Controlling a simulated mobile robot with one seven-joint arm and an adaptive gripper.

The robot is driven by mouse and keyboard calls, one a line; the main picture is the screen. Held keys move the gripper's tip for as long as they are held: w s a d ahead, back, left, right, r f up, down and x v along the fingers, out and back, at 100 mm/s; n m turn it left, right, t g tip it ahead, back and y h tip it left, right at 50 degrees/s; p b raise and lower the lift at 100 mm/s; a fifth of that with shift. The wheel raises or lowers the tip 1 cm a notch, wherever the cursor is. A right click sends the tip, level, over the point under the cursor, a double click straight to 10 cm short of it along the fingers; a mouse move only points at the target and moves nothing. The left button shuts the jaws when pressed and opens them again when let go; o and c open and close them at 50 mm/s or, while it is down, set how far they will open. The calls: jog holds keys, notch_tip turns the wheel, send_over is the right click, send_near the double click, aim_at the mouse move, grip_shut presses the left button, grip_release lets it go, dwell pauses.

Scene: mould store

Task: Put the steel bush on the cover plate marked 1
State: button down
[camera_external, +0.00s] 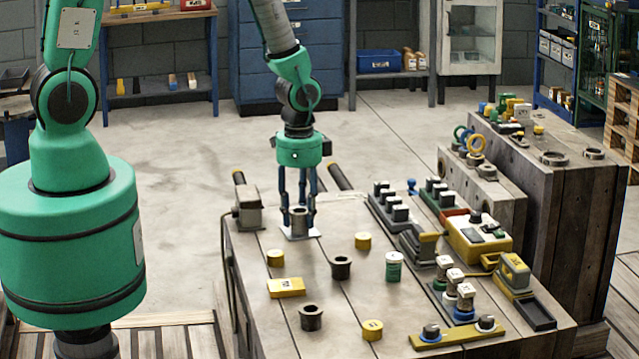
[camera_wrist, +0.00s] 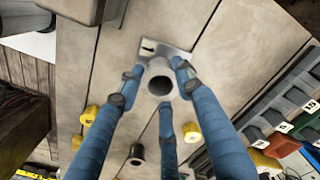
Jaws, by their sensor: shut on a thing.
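The steel bush (camera_external: 300,221) is a grey hollow cylinder, upright between the fingers of my gripper (camera_external: 299,208) at the far left part of the table. In the wrist view my gripper (camera_wrist: 162,85) has its blue fingers closed around the bush (camera_wrist: 160,82), and its open bore faces the camera. A pale square cover plate (camera_external: 316,233) lies under the bush. In the wrist view the plate (camera_wrist: 180,53) shows a dark mark that looks like a 1 at its upper left. The bush covers part of the plate. I cannot tell whether its base touches the plate.
Two dark bushes (camera_external: 341,267) (camera_external: 310,317), yellow rings (camera_external: 275,257) (camera_external: 363,241) (camera_external: 372,330), a yellow block (camera_external: 286,287) and a green-and-white can (camera_external: 393,267) stand nearer on the table (camera_external: 245,270). Block racks (camera_external: 397,213) and a yellow box (camera_external: 478,241) crowd the right side.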

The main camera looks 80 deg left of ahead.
jog(key=c, duration=1.2)
grip_release()
jog(key=shift+r, duration=0.1)
notch_tip(320, 180, up, 12)
jog(key=p, duration=0.2)
jog(key=shift+p, duration=0.3)
